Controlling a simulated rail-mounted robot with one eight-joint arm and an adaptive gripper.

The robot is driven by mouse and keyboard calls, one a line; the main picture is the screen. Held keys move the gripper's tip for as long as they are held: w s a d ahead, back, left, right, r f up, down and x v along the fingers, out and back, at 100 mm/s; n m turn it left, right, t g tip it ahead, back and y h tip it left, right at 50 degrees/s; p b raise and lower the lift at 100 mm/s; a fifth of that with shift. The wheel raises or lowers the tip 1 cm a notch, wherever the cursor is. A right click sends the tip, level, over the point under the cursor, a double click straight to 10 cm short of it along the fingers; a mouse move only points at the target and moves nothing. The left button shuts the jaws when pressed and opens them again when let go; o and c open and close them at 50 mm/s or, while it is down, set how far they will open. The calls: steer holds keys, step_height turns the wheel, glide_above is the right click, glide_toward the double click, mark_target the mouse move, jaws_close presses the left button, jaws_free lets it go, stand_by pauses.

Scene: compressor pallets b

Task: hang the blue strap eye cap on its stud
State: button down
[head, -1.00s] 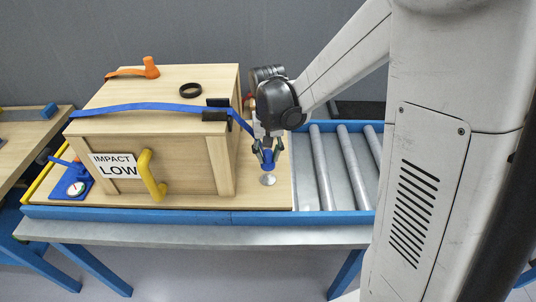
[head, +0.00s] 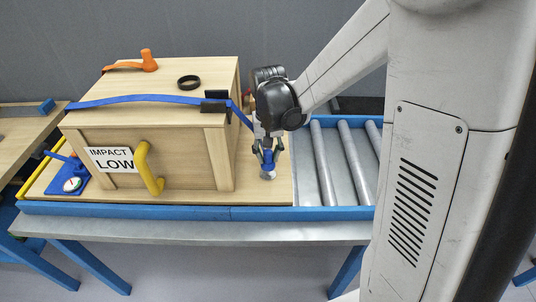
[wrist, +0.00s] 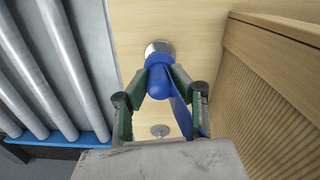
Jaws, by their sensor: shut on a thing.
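My gripper (head: 268,162) is shut on the blue strap eye cap (wrist: 158,82) beside the right end of the wooden crate. The cap is a rounded blue piece, with the blue strap (head: 150,99) running from it up over the crate top. A silver round stud base (head: 268,175) lies right under the cap on the pallet board. In the wrist view the stud base (wrist: 158,48) shows just past the cap's far end. The cap hides any post, so I cannot tell whether it sits over the stud.
The crate (head: 160,155) stands to the left, close to my gripper, with a yellow handle (head: 149,168) in front. A second silver disc (wrist: 160,130) shows behind the fingers in the wrist view. Bare rollers (head: 350,160) lie to the right. A black ring (head: 189,82) lies on the crate.

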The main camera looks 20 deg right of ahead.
mark_target(268, 162)
steer(key=shift+f+b, duration=1.75)
steer(key=shift+f, duration=0.05)
steer(key=c, duration=1.4)
jaws_free()
steer(key=shift+r, duration=0.1)
step_height(268, 162, up, 12)
steer(key=shift+f, duration=0.1)
steer(key=shift+s, duration=0.15)
steer(key=s+r+t, duration=0.1)
steer(key=s+t, duration=0.1)
steer(key=s, duration=0.4)
steer(key=s+r+n+t, duration=0.1)
steer(key=s+t, duration=0.1)
steer(key=s, duration=0.4)
steer(key=s+r+n+t, duration=0.1)
steer(key=s+t, duration=0.2)
steer(key=s, duration=0.3)
steer(key=shift+r, duration=0.4)
